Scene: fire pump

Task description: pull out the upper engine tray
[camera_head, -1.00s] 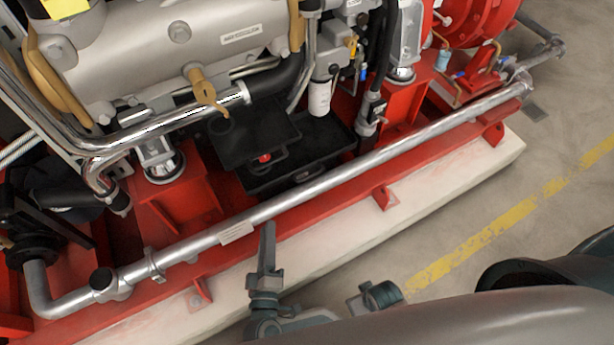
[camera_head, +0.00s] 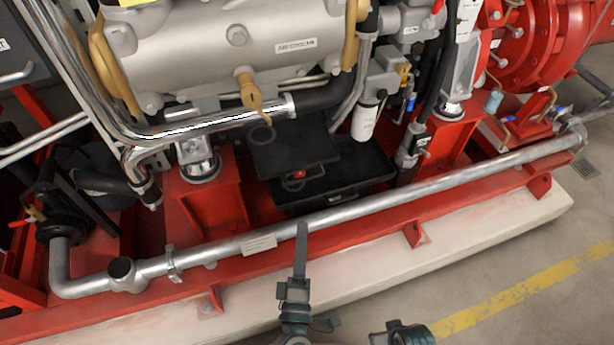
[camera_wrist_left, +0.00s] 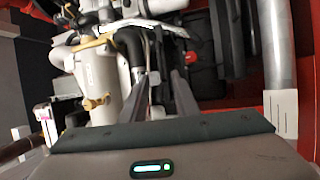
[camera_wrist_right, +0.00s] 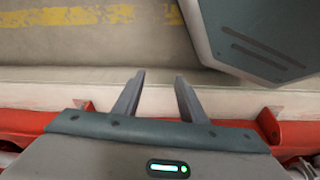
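The upper engine tray (camera_head: 292,152) is a flat black tray under the grey engine in the head view. It overlaps the back left of a lower black tray (camera_head: 345,172). A small red part (camera_head: 299,174) shows at its front edge. My left gripper (camera_head: 301,228) is in front of the trays, apart from them, with its tip at the silver pipe in the picture. In the left wrist view its two fingers (camera_wrist_left: 162,85) are apart and empty, with the black tray area beyond. My right gripper's fingers (camera_wrist_right: 160,78) are apart and empty in the right wrist view, over the pale plinth.
A long silver pipe (camera_head: 400,195) runs across the front of the trays, above the red frame (camera_head: 350,240). A white filter (camera_head: 365,122) stands right of the upper tray. Open floor (camera_head: 500,290) lies at the front right.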

